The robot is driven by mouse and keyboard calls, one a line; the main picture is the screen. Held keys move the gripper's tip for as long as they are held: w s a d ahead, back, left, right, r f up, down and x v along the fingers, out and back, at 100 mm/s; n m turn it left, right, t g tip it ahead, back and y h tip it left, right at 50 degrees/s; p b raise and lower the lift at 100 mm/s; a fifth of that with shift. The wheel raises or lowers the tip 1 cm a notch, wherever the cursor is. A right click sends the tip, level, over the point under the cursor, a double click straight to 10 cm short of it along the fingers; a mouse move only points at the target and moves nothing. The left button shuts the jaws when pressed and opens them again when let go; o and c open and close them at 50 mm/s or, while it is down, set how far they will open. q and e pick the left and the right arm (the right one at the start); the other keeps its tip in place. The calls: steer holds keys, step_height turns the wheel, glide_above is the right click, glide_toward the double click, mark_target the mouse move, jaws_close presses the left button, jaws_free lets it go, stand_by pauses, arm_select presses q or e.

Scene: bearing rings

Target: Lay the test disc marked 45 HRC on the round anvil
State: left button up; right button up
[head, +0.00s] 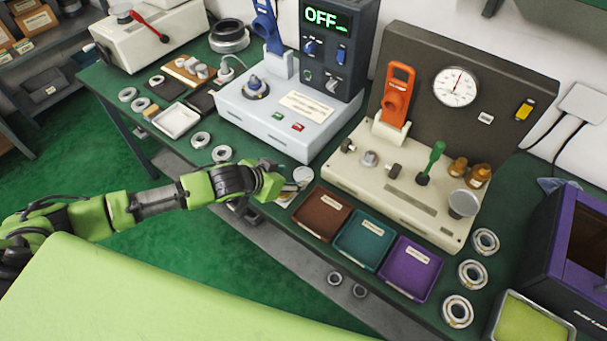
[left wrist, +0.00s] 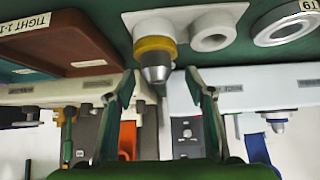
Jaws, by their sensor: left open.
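My left gripper (head: 287,184) is at the near table edge, left of the brown tray, its jaws partly hidden in the head view. In the left wrist view my left gripper (left wrist: 161,78) is open, its fingers either side of a grey tapered piece with a yellow band (left wrist: 155,58); I cannot tell whether they touch it. A pale round piece (head: 303,174) shows beside the gripper in the head view. No 45 HRC mark is readable. Small silver cylinders stand on a wooden block (head: 178,72). A round silver top (head: 463,204) stands on the beige machine; I cannot tell which part is the anvil. My right gripper is not in view.
Brown (head: 322,213), teal (head: 364,239) and purple (head: 409,268) trays line the front edge. The white machine (head: 290,120) with an OFF display and the beige gauge machine (head: 390,185) stand behind. Bearing rings (head: 457,311) lie at right. A hollow white cylinder (left wrist: 212,34) stands beside the tapered piece.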

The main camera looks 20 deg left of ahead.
mark_target(304, 174)
arm_select(q)
steer(key=shift+w+d+f, duration=0.15)
steer(key=shift+w+d, duration=0.1)
steer(key=shift+w, duration=0.15)
steer(key=shift+p+x, duration=0.55)
steer(key=shift+x, duration=1.5)
steer(key=shift+d, duration=0.1)
steer(key=c, duration=1.1)
steer(key=shift+w, duration=0.1)
steer(key=shift+c, duration=0.7)
steer(key=shift+r, duration=0.3)
